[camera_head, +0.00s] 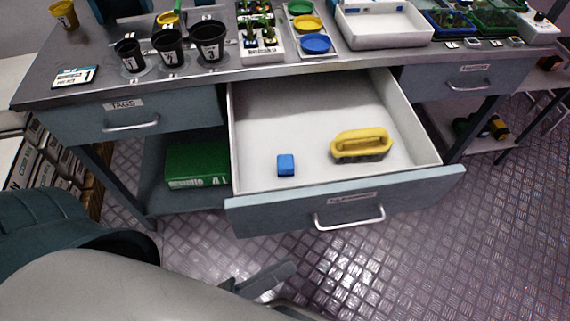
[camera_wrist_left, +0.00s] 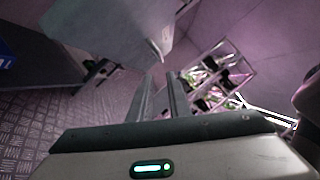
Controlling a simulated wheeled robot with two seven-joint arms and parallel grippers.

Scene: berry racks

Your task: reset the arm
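My left arm comes in from the lower left of the head view, with a dark teal sleeve and a pale grey forearm. My left gripper (camera_head: 288,285) is low in front of the open drawer (camera_head: 345,207), over the metal floor and apart from the drawer. In the left wrist view its two dark fingers (camera_wrist_left: 163,85) run side by side with a narrow gap between them and nothing held. Part of the gripper is hidden by the forearm in the head view. My right gripper is in neither view.
The open drawer holds a blue block (camera_head: 286,165) and a yellow-handled brush (camera_head: 361,145). The bench top (camera_head: 235,72) carries black pots (camera_head: 209,40), colored dishes (camera_head: 315,43) and a white tray (camera_head: 385,28). A green box (camera_head: 197,165) sits below. Floor (camera_head: 430,260) at lower right is clear.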

